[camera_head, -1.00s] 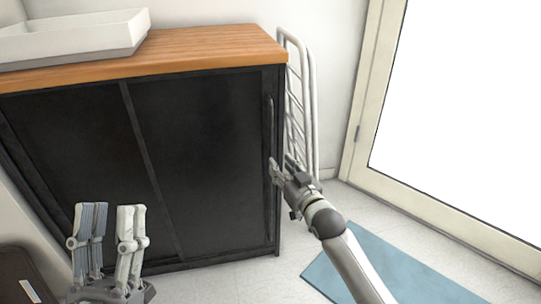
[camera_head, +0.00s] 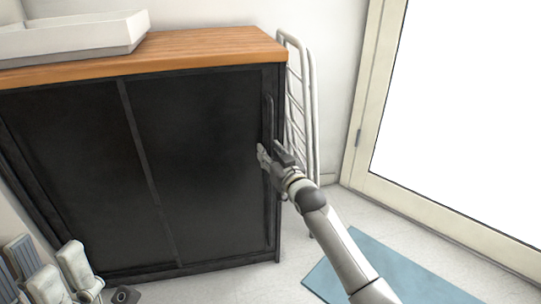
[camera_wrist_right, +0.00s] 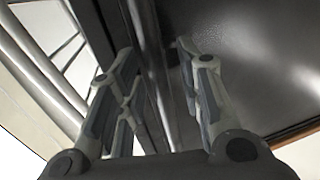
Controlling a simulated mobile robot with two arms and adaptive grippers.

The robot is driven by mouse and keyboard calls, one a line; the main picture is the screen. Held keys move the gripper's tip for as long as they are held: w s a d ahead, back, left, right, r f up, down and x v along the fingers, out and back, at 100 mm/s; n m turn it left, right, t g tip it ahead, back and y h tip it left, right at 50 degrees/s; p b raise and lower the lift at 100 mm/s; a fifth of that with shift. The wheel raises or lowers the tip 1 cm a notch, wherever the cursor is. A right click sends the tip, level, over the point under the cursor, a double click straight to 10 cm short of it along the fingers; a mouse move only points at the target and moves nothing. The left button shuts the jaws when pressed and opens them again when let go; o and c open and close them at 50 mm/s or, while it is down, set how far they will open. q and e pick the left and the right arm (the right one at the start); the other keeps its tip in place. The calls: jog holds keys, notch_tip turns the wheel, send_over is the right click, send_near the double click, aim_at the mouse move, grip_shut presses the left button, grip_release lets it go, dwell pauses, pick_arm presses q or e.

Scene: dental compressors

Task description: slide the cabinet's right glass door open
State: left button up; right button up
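The black cabinet's right door (camera_head: 205,150) is a dark panel between the middle divider and the right frame, and it appears closed. Its long upright handle (camera_head: 269,120) runs near the door's right edge. My right gripper (camera_head: 270,154) is at the handle, beside the door's right edge. In the right wrist view my right gripper (camera_wrist_right: 157,58) has its fingers apart, with upright bars of the handle and frame (camera_wrist_right: 150,65) showing between them. I cannot tell whether either finger touches. My left gripper (camera_head: 45,262) is open and empty at the bottom left, in front of the cabinet.
A wooden top (camera_head: 200,46) covers the cabinet, with a white tray (camera_head: 80,38) on its left. A white metal rack (camera_head: 312,110) stands close to the cabinet's right side. A blue mat (camera_head: 385,272) lies on the floor at right. A bright framed door or window (camera_head: 460,110) is at right.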

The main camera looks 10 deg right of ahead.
grip_shut()
jog(key=shift+a, duration=0.15)
dwell(0.4)
